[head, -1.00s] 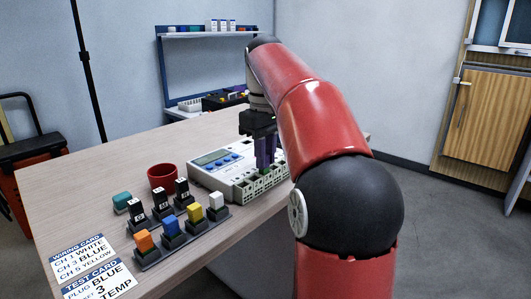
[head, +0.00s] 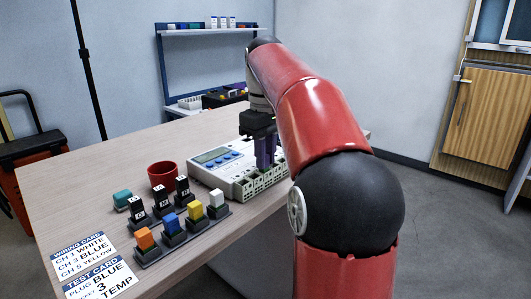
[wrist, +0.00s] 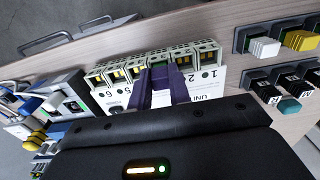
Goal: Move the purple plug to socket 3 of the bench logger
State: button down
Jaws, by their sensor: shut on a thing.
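My gripper (head: 265,152) reaches down with purple fingers over the front socket row of the white bench logger (head: 222,178). In the wrist view the fingers (wrist: 160,88) straddle the socket just left of the one marked 2, in socket 3's place in the row. A small dark purple and green piece (wrist: 160,73) shows between the fingertips, and my gripper is shut on it. It appears to be the purple plug, mostly hidden by the fingers. I cannot tell how deep it sits in the socket. The logger's other sockets (wrist: 115,75) show yellowish insides.
A rack (head: 150,253) holds orange, blue, yellow and white plugs, with several black labelled blocks (head: 160,209) behind it. A red cup (head: 162,174) and a teal block (head: 122,199) stand nearby. The test card (head: 102,279) reads blue, 3, temp.

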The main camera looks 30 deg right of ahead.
jog(key=shift+f, duration=0.15)
dwell(0.5)
jog(key=c, duration=1.1)
grip_release()
jog(key=shift+o, duration=0.2)
jog(key=shift+r, duration=3.5)
